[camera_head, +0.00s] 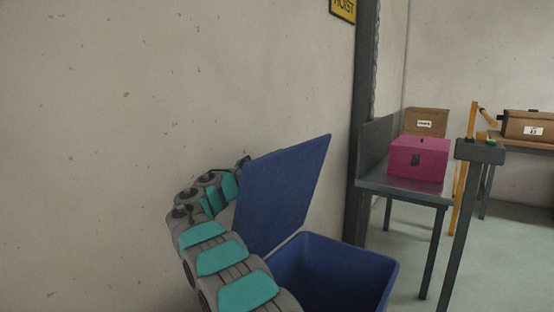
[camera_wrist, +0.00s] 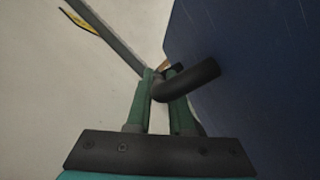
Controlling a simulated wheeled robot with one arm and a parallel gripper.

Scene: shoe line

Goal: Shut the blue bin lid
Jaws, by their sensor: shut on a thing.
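The blue bin (camera_head: 345,262) stands at the lower middle of the head view. Its lid (camera_head: 288,192) is open, tilted steeply up at the bin's left side. My arm reaches up on the lid's left, and its end is mostly hidden behind the lid in the head view. In the wrist view, my gripper (camera_wrist: 160,84) is shut on the dark curved lid handle (camera_wrist: 195,80). The lid's blue face (camera_wrist: 255,70) fills the right of that view.
A plain wall (camera_head: 130,90) is close behind the lid and my arm. A dark post (camera_head: 364,120) stands behind the bin. To the right, a grey table (camera_head: 405,190) bears a pink box (camera_head: 418,160). The space above the bin's opening looks clear.

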